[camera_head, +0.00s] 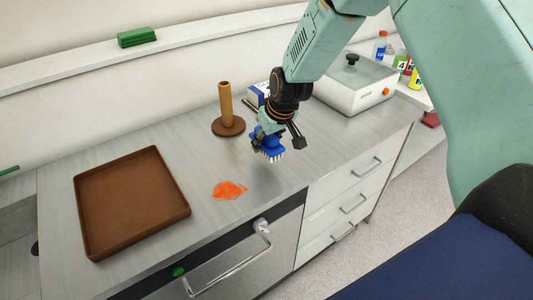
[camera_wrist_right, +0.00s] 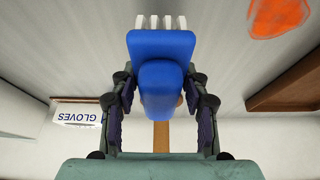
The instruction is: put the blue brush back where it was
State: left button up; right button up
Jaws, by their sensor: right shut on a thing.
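The blue brush (camera_head: 270,149) has white bristles and is in my right gripper (camera_head: 276,138), which is shut on it. In the head view it is held above the steel counter, bristles down, behind and to the right of an orange spill (camera_head: 229,190). In the right wrist view the brush (camera_wrist_right: 163,50) sits between the two fingers of the gripper (camera_wrist_right: 162,90), and the orange spill (camera_wrist_right: 278,16) shows at the top right. Whether the bristles touch the counter is hard to tell, but they look apart from it. My left gripper is not in view.
A brown tray (camera_head: 83,208) lies on the left of the counter. A brown post on a round base (camera_head: 228,127) stands behind the brush, beside a gloves box (camera_head: 258,94). A white lidded device (camera_head: 352,88) is at the back right. A green block (camera_head: 137,37) lies on the ledge.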

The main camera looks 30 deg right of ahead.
aim_at(267, 162)
jog(key=f, duration=0.2)
jog(key=f+b, duration=0.1)
jog(key=f, duration=0.1)
jog(key=shift+w+d+f, duration=0.15)
jog(key=shift+d+f, duration=0.05)
jog(key=shift+f, duration=0.05)
jog(key=shift+a, duration=0.1)
jog(key=shift+a+r, duration=0.1)
jog(key=shift+f+b, duration=0.3)
jog(key=shift+b, duration=0.15)
jog(key=o, duration=1.2)
jog(key=shift+r, duration=0.1)
